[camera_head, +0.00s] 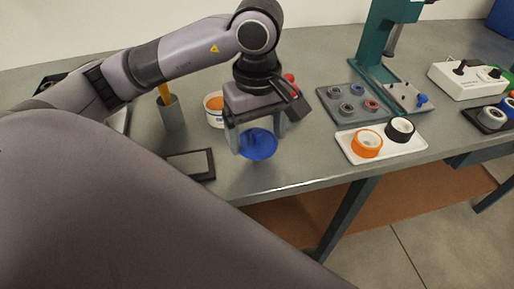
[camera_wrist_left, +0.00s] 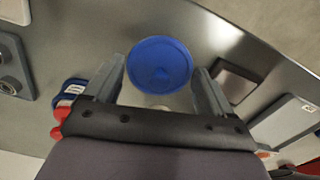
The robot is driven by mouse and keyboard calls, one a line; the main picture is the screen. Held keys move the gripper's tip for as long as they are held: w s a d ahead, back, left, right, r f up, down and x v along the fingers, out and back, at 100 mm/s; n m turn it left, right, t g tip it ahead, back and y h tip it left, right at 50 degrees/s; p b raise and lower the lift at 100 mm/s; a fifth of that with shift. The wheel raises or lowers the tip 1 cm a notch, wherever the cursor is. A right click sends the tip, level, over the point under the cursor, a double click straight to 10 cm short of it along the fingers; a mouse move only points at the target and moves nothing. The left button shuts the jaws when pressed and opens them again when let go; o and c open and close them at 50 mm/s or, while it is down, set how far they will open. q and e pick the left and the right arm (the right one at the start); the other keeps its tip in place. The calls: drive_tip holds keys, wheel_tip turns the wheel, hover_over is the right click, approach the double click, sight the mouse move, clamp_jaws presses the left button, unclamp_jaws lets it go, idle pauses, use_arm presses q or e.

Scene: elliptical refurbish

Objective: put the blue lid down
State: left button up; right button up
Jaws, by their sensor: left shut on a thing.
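The blue lid (camera_head: 258,145) is round, and its disc also shows in the left wrist view (camera_wrist_left: 159,66). My left gripper (camera_head: 259,138) points down over the front part of the bench and is shut on the blue lid, which sits between its two fingers (camera_wrist_left: 160,80). I cannot tell for sure whether the lid touches the bench top. A white tub (camera_head: 214,119) with an orange inside stands behind and to the left of the gripper, partly hidden by it. My right gripper is not in view.
A dark-framed flat tray (camera_head: 205,176) lies left of the lid, near the front edge of the bench (camera_head: 300,182). A grey cup (camera_head: 173,115) stands behind it. A white tray (camera_head: 404,147) with tape rolls and a grey parts tray (camera_head: 336,117) lie to the right.

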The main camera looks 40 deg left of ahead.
sight(257, 141)
use_arm(q)
drive_tip(key=shift+f, duration=2.3)
drive_tip(key=shift+f+b, duration=0.2)
drive_tip(key=shift+b, duration=0.1)
drive_tip(key=o, duration=0.8)
drive_tip(key=shift+r, duration=0.1)
drive_tip(key=shift+r+p, duration=0.15)
drive_tip(key=shift+p, duration=0.15)
wheel_tip(257, 141, up, 12)
drive_tip(key=shift+p, duration=0.6)
